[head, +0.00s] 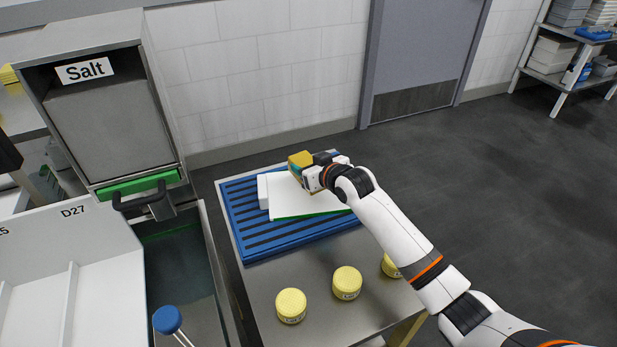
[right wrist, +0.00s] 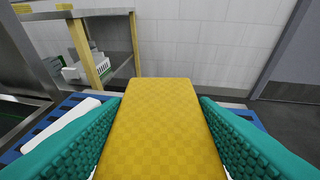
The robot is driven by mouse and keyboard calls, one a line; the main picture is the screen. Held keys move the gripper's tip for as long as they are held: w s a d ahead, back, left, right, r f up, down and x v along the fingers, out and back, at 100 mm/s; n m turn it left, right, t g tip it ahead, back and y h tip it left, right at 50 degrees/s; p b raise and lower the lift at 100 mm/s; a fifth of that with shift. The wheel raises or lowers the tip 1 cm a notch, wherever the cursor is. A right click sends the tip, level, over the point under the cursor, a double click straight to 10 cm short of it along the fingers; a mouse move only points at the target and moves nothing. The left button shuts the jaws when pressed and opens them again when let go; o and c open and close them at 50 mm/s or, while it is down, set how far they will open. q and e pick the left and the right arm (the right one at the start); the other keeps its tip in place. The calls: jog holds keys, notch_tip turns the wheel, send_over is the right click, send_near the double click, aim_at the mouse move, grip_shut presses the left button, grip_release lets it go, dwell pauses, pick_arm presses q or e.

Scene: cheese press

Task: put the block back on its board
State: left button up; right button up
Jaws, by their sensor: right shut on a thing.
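My right gripper (head: 306,174) is shut on a yellow block (head: 299,160). In the right wrist view the block (right wrist: 160,125) fills the space between the teal ribbed finger pads. A white board (head: 300,201) with a green edge lies on the blue slatted rack (head: 240,217). The block shows at the board's far edge in the head view; I cannot tell whether it touches the board. The gripper and wrist hide part of the board's far side. My left gripper is not in view.
A white piece (head: 262,190) sits at the board's left end. Several yellow round tubs (head: 291,305) stand along the steel table's near part. A grey box marked Salt (head: 105,120) and a basin (head: 185,275) with a blue-topped tool (head: 167,320) are left.

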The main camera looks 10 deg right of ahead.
jog(key=shift+f, duration=1.7)
jog(key=o, duration=1.2)
jog(key=shift+f, duration=0.15)
jog(key=shift+r, duration=0.2)
jog(key=p+v, duration=0.1)
jog(key=v, duration=1.1)
jog(key=shift+s+f, duration=0.1)
